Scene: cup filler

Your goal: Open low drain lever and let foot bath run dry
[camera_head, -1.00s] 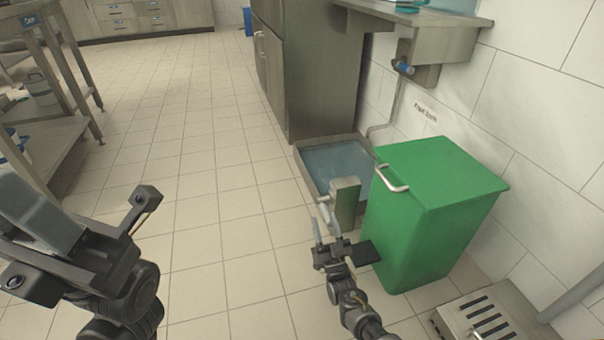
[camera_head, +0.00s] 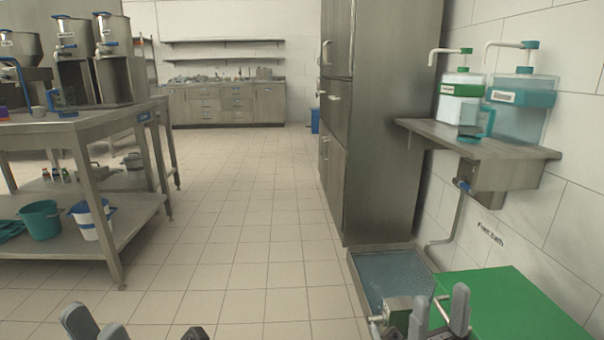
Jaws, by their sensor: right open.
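The foot bath (camera_head: 388,268) is a low steel basin on the floor with bluish, speckled water in it. A steel drain block (camera_head: 398,308) stands at its near edge, with a pale lever (camera_head: 375,325) sticking out on its left, partly cut off by the frame. My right gripper (camera_head: 440,315) is open and empty; its grey fingers rise from the bottom edge, to the right of the lever and overlapping the block in view. I cannot tell if it touches the block. My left gripper (camera_head: 145,330) shows only fingertips at the bottom left, spread apart and empty.
A green bin (camera_head: 520,300) stands right of the foot bath. A pipe with a blue valve (camera_head: 462,184) runs down the wall under a shelf (camera_head: 480,145) with dispensers. A steel cabinet (camera_head: 375,130) stands behind. A steel table (camera_head: 70,125) is at left; floor between is clear.

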